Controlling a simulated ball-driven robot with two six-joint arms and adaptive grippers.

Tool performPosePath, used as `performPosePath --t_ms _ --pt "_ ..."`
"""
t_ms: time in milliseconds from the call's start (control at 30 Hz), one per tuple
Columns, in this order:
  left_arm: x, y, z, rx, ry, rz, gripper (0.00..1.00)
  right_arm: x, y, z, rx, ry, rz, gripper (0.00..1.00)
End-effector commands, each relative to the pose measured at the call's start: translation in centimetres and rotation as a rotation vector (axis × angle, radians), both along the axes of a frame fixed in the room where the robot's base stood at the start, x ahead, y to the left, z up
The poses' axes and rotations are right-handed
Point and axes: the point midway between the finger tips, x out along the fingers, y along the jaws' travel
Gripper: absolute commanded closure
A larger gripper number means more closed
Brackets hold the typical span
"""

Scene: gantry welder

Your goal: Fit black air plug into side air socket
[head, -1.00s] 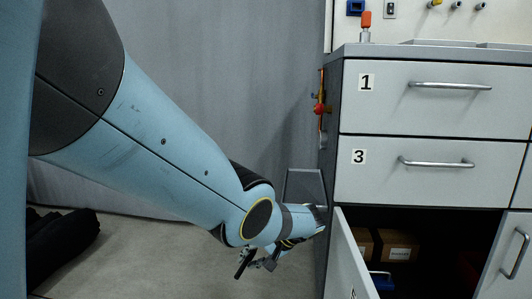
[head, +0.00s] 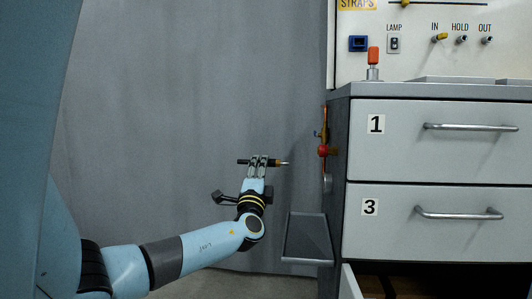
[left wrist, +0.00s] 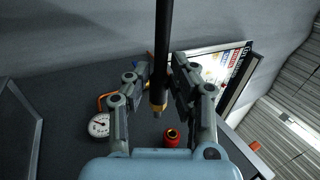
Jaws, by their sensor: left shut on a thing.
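My left gripper (head: 258,160) is shut on the black air plug (head: 243,162), left of the cabinet in the head view. The plug lies roughly level, with an orange band and its metal tip pointing right toward the cabinet's side. In the left wrist view the plug (left wrist: 163,45) runs down between the fingers (left wrist: 156,85). A red round fitting (head: 323,151), seemingly the side air socket, is on the cabinet's left side; it also shows in the left wrist view (left wrist: 171,138). The plug tip is apart from it. My right gripper is not in view.
A pressure gauge (left wrist: 98,125) is beside the red fitting in the left wrist view. A grey tray (head: 307,240) juts from the cabinet's side below the fitting. The cabinet (head: 430,150) has drawers 1 and 3. The space left of it is clear to the grey curtain (head: 180,110).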

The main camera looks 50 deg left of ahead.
Motion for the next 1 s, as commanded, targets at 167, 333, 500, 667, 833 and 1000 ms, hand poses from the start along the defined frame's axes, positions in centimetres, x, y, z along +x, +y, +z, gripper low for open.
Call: performPosePath --t_ms 167,333,500,667,833,1000 --pt "0.4 -0.9 3.2 0.032 -0.042 0.004 1.0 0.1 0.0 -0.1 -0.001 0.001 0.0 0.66" --pt "0.8 -1.5 3.7 0.036 -0.048 0.008 1.0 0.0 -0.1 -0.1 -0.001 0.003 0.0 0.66" --pt "1.7 -2.6 3.6 0.034 -0.049 0.01 1.0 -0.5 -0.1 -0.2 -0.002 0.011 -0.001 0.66" --pt "2.8 -3.8 3.6 0.034 -0.047 0.009 1.0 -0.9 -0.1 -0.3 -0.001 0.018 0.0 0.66" --pt "3.6 -4.8 3.6 0.035 -0.048 0.009 1.0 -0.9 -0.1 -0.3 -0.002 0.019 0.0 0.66" --pt "4.1 -5.4 3.6 0.036 -0.047 0.01 1.0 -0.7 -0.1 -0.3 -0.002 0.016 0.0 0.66"
